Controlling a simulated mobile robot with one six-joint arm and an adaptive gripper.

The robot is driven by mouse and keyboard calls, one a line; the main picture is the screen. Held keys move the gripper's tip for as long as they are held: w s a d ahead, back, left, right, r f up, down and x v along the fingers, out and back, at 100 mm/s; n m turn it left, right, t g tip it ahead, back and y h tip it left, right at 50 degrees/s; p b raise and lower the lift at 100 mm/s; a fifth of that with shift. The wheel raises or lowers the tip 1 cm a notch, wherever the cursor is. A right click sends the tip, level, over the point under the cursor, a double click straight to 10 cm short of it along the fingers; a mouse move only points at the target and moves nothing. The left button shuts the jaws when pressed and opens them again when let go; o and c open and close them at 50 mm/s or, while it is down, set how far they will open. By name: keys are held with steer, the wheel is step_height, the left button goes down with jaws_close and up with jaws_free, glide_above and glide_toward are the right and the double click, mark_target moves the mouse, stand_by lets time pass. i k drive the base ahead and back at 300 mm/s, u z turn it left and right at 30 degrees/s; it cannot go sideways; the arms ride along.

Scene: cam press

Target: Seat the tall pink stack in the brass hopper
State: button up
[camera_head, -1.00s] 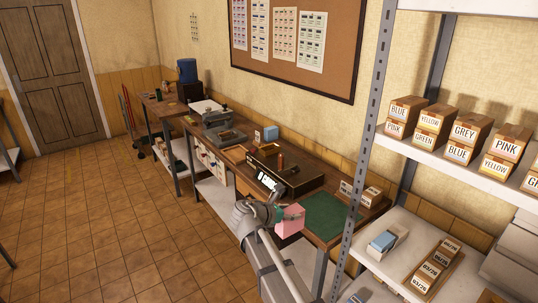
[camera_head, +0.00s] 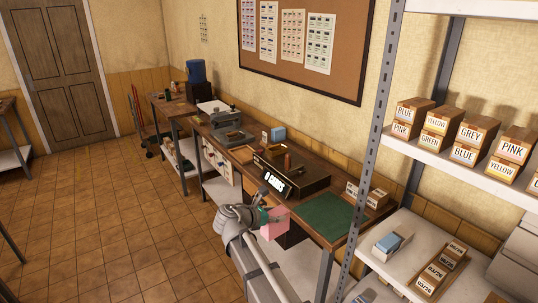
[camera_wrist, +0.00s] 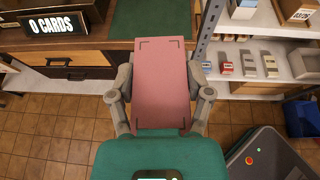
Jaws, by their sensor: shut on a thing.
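The tall pink stack (camera_head: 275,224) is held in my gripper (camera_head: 262,216), in front of the workbench. In the wrist view the pink stack (camera_wrist: 162,82) stands between the two fingers of my gripper (camera_wrist: 160,88), which are shut on its sides. Its broad face has dark corner marks. The press (camera_head: 290,177) is a dark box on the bench with a "0 CARDS" sign (camera_head: 274,180). The sign also shows at the upper left of the wrist view (camera_wrist: 64,25). I cannot clearly make out the brass hopper; the stack is apart from the press.
A green mat (camera_head: 333,216) lies on the bench right of the press. A metal shelf (camera_head: 462,150) with labelled card boxes stands at the right, its post (camera_head: 376,120) close to the bench. The tiled floor (camera_head: 120,225) at left is clear.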

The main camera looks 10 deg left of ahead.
mark_target(277, 152)
steer(key=u, duration=2.3)
steer(key=i, duration=2.35)
steer(key=u, duration=0.05)
